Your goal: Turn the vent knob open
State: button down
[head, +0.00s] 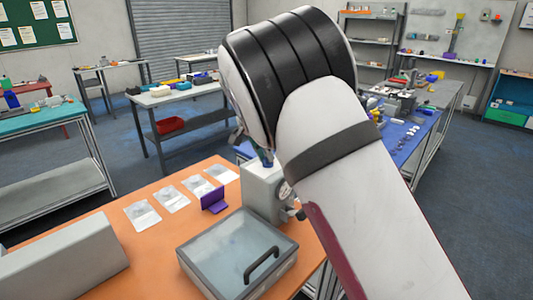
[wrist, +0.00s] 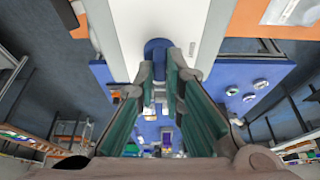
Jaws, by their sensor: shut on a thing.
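The vent knob is a small blue knob (wrist: 157,46) on a pale grey box (head: 257,190) on the orange bench. In the wrist view the knob lies between the tips of the two green-padded fingers of my gripper (wrist: 160,66), which is shut on it. In the head view my gripper (head: 262,153) points down at the top of the box, and my arm hides much of it. A sliver of blue shows at the fingertips there. I cannot tell how far the knob is turned.
A case with a clear lid (head: 215,252) and dark handle stands in front of the box. A purple stand (head: 214,199) and several white packets (head: 171,198) lie to its left. A long grey housing (head: 65,258) is at the near left. A blue table (head: 415,145) stands behind my arm.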

jog(key=shift+s+f, duration=0.1)
jog(key=shift+f, duration=0.15)
jog(key=c, duration=1.7)
grip_release()
jog(key=shift+r, duration=0.15)
jog(key=shift+a+r, duration=0.1)
jog(key=shift+r, duration=0.15)
jog(key=v, duration=1.1)
jog(key=shift+r, duration=0.2)
